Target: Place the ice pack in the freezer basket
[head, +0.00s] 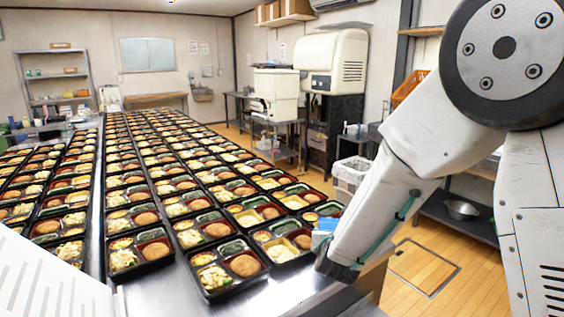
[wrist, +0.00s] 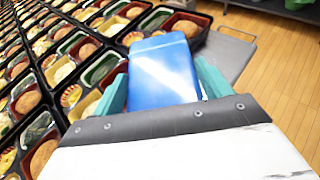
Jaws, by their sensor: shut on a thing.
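The ice pack (wrist: 163,68) is a flat blue block with a pale shine, between the teal fingers of my gripper (wrist: 160,84). My gripper is shut on it. In the head view a small blue part of the ice pack (head: 326,225) shows beside the lower end of my arm, above the right edge of the table; the rest is hidden by the arm. I cannot clearly identify the freezer basket; a white basket-like bin (head: 350,174) stands beyond the table's right side, partly behind my arm.
Rows of filled bento trays (head: 243,264) cover most of the steel table (head: 280,291), close beside the ice pack. A bare strip lies along its near right edge. A metal bowl (head: 461,209) sits on a low shelf at right. Wooden floor (head: 470,285) is open there.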

